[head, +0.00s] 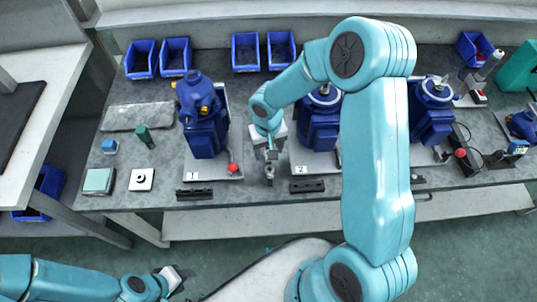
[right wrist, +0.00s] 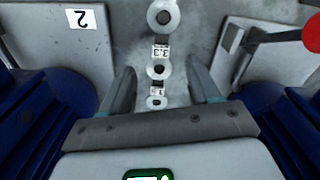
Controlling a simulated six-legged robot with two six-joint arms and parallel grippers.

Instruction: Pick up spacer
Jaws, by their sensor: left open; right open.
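Several pale ring-shaped spacers lie in a row on the bench in the right wrist view: a far one (right wrist: 162,17), a middle one (right wrist: 159,69) and a near one (right wrist: 156,102). Small number labels sit between them. My right gripper (right wrist: 161,72) is open above the row, one finger on each side, and it holds nothing. In the head view this gripper (head: 269,155) points down between the pumps on plates 1 and 2, with the row (head: 269,175) small beneath it. My left gripper (head: 177,279) is open and empty at the lower left, away from the bench.
Blue pump 1 (head: 203,125) and blue pump 2 (head: 318,130) stand close on either side. A red knob (head: 233,168) and black slotted blocks (head: 194,193) are near the front edge. Blue bins (head: 246,52) line the back.

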